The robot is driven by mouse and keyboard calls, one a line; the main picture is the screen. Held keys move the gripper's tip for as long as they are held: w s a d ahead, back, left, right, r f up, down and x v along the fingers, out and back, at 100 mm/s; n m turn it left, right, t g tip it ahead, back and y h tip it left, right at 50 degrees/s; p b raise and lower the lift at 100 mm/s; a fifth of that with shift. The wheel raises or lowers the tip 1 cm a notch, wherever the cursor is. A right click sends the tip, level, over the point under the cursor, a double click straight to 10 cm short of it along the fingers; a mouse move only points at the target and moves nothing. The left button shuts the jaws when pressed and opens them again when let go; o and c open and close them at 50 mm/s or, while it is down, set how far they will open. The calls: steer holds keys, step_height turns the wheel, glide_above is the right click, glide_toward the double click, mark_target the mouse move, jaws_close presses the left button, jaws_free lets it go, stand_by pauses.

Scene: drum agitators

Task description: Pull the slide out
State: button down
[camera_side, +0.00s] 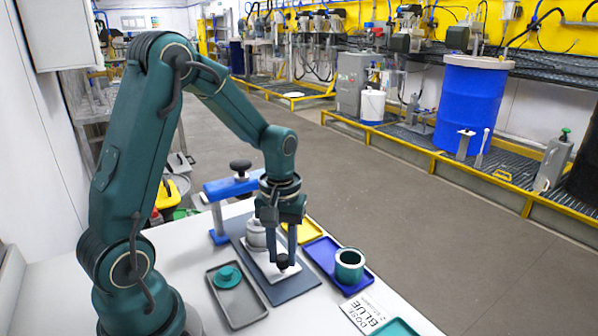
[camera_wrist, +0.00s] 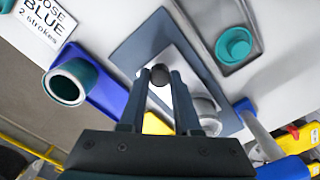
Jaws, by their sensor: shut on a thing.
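The slide is a pale plate (camera_side: 262,263) lying on a dark slate base (camera_side: 292,290); it also shows in the wrist view (camera_wrist: 186,68).
A blue tray (camera_side: 322,252) with a white-rimmed teal cup (camera_side: 349,267) is to the right. A grey tray (camera_side: 240,306) with a teal lid (camera_side: 228,277) is to the left. A yellow tray (camera_side: 304,231) lies behind, a "BLUE" card (camera_side: 367,313) and teal tray (camera_side: 400,328) in front.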

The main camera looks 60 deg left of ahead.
steer(key=shift+d, duration=1.95)
steer(key=c, duration=0.6)
jaws_free()
steer(key=shift+r, duration=2.6)
